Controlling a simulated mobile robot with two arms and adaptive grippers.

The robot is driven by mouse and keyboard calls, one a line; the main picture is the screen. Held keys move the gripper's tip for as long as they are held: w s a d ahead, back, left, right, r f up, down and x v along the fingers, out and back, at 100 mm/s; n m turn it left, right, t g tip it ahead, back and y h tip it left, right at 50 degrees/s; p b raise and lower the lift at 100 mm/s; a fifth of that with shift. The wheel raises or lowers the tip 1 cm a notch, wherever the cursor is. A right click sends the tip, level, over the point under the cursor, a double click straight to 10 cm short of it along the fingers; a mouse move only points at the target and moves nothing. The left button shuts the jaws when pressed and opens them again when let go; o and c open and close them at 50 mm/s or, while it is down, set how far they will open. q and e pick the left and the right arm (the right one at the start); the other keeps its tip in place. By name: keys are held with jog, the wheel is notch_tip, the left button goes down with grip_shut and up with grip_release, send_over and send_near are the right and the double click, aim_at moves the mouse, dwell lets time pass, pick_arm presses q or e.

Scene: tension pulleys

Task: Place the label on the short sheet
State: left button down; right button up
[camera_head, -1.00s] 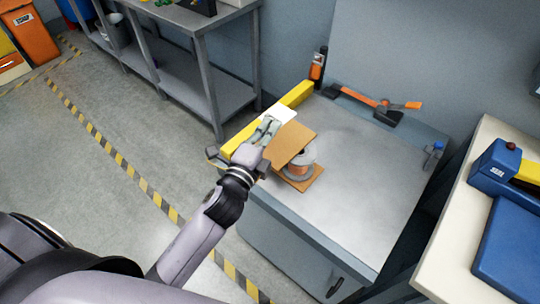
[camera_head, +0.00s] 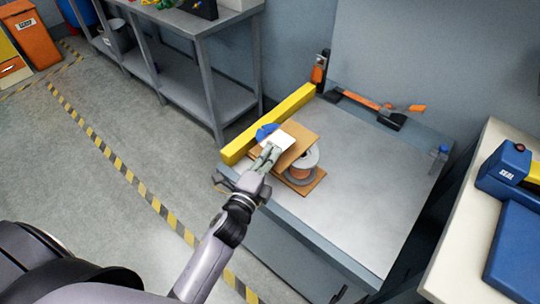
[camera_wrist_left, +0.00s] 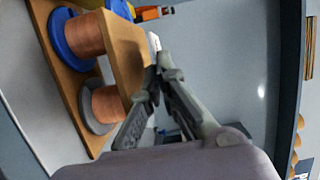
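My left gripper (camera_head: 269,155) is shut on a small white label (camera_head: 281,140), held at or just above the upper brown sheet (camera_head: 302,133). In the left wrist view the fingertips (camera_wrist_left: 158,68) meet at the label's edge (camera_wrist_left: 154,42), beside the upper sheet (camera_wrist_left: 127,55). I cannot tell whether the label touches the sheet. Two copper-wound spools sit between the upper sheet and a lower brown sheet (camera_head: 312,184): one blue-rimmed (camera_head: 263,131), one grey-rimmed (camera_head: 301,171). My right gripper is out of view.
The stack stands on a grey worktop (camera_head: 365,185) next to a yellow bar (camera_head: 285,112). An orange-and-black tool (camera_head: 370,106) and a small bottle (camera_head: 438,158) lie toward the back and right. The worktop's middle is clear.

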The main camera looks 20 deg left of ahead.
pick_arm(q)
jog(key=shift+f+b, duration=0.4)
jog(key=shift+f, duration=0.2)
jog(key=c, duration=2.1)
grip_release()
jog(key=shift+r, duration=0.1)
jog(key=shift+r+p, duration=0.25)
jog(key=shift+p, duration=0.05)
jog(key=shift+r+p, duration=0.4)
jog(key=shift+r, duration=0.1)
jog(key=shift+s+a+f+b, duration=0.15)
jog(key=shift+s+b, duration=0.45)
jog(key=shift+s, duration=2.4)
jog(key=shift+s+a+b, duration=0.2)
jog(key=shift+s+b, duration=0.35)
jog(key=shift+s, duration=2.45)
